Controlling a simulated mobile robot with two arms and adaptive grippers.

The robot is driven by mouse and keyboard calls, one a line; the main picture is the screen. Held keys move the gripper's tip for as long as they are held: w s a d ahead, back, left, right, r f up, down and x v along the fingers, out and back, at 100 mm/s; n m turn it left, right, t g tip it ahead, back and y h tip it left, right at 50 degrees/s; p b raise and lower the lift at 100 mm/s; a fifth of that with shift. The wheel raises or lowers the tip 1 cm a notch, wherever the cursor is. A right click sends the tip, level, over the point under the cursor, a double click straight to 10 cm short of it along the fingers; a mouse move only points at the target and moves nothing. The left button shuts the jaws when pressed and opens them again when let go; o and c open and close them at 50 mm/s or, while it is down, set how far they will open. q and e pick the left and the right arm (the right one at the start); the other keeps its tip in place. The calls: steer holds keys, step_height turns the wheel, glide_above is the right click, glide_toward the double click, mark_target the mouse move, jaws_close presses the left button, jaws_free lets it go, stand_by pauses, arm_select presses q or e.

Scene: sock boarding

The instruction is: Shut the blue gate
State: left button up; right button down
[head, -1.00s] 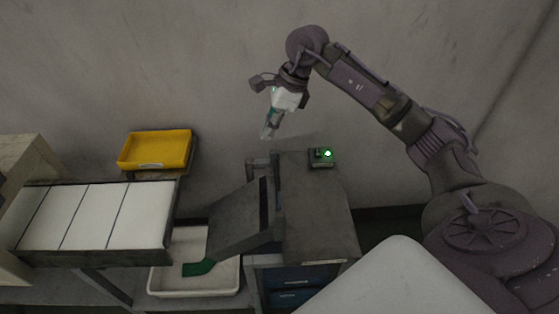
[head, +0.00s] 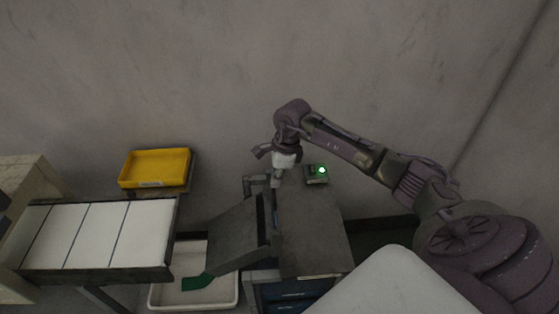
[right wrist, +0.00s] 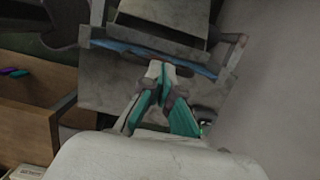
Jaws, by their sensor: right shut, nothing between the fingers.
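A blue strip (right wrist: 150,55), which looks like the blue gate, runs across the grey machine in the right wrist view, at the foot of a sloped grey chute. Its ends meet side posts; whether it stands raised or lowered I cannot tell. My right gripper (head: 276,184) points down close over the back of the machine. In the right wrist view its fingertips (right wrist: 161,70) are together and empty, just short of the blue strip. My left gripper is not in view.
The grey machine top (head: 310,235) carries a small box with a green light (head: 317,173). A white tray (head: 233,293) holding a green piece (head: 198,282) sits below the chute. A white-panelled belt (head: 95,235) and yellow bin (head: 157,168) stand left. The wall is close behind.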

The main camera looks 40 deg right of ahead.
steer(key=shift+f, duration=0.55)
step_height(320, 180, down, 7)
steer(key=b, duration=0.7)
steer(key=shift+s+a, duration=0.15)
steer(key=shift+s, duration=0.05)
